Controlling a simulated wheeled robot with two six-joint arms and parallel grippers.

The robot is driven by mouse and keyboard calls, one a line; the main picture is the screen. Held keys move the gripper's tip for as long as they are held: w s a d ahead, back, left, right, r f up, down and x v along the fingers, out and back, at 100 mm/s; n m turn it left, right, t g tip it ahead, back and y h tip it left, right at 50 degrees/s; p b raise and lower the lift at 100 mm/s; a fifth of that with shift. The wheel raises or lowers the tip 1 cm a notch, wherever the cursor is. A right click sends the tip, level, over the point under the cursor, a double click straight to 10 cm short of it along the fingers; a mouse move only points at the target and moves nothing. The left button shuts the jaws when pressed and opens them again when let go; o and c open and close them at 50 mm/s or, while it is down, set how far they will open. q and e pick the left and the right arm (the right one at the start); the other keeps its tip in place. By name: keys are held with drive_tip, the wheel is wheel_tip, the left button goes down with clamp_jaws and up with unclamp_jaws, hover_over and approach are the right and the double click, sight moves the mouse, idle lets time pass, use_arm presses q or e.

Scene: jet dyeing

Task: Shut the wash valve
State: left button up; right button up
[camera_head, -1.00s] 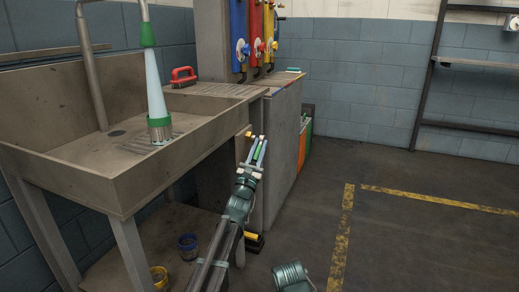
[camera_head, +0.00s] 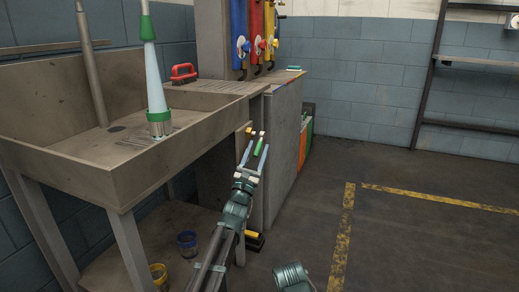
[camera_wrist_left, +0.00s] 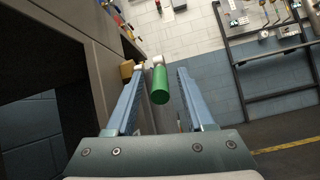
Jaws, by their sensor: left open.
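A green cylindrical handle (camera_head: 258,142) on a pale metal stem, which looks like the wash valve, projects from the front of the grey cabinet beside the sink. My left gripper (camera_head: 255,149) is open, with one finger on each side of the handle. My right gripper is not in view.
A steel sink (camera_head: 112,190) with a green-and-white cone stands at the left. A yellow-brown block (camera_wrist_left: 127,69) sits beside the handle's stem. The floor at right is clear, with yellow lines (camera_head: 345,240).

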use_arm(q)
drive_tip(key=b+v, duration=0.4)
drive_tip(key=v, duration=0.5)
drive_tip(key=shift+c, duration=0.9)
drive_tip(key=d+m+g+h+p, duration=0.1)
drive_tip(key=m+p, duration=0.1)
drive_tip(key=m, duration=0.1)
drive_tip(key=s+d+r+m+g+h+p, duration=0.1)
drive_tip(key=d+m+g+p, duration=0.1)
drive_tip(key=m, duration=0.1)
drive_tip(key=s+d+r+m+g+h+p, duration=0.1)
drive_tip(key=d+m+p, duration=0.1)
drive_tip(key=m+p, duration=0.1)
drive_tip(key=shift+d+r+m, duration=0.1)
drive_tip(key=shift+r+m, duration=0.15)
drive_tip(key=shift+m, duration=0.15)
clamp_jaws()
drive_tip(key=s+a+r+m+g+y+p, duration=0.2)
drive_tip(key=s+r+m+y+p, duration=0.1)
drive_tip(key=m+p, duration=0.7)
drive_tip(key=s+a+r+m+g+y+p, duration=0.1)
drive_tip(key=s+a+r+m+y+p, duration=0.2)
drive_tip(key=m+p, duration=0.8)
wheel_tip(320, 180, up, 4)
drive_tip(key=m+y, duration=0.2)
drive_tip(key=m, duration=0.1)
drive_tip(key=shift+s+f+g, duration=0.15)
drive_tip(key=shift+s+g, duration=0.1)
drive_tip(key=shift+g, duration=0.15)
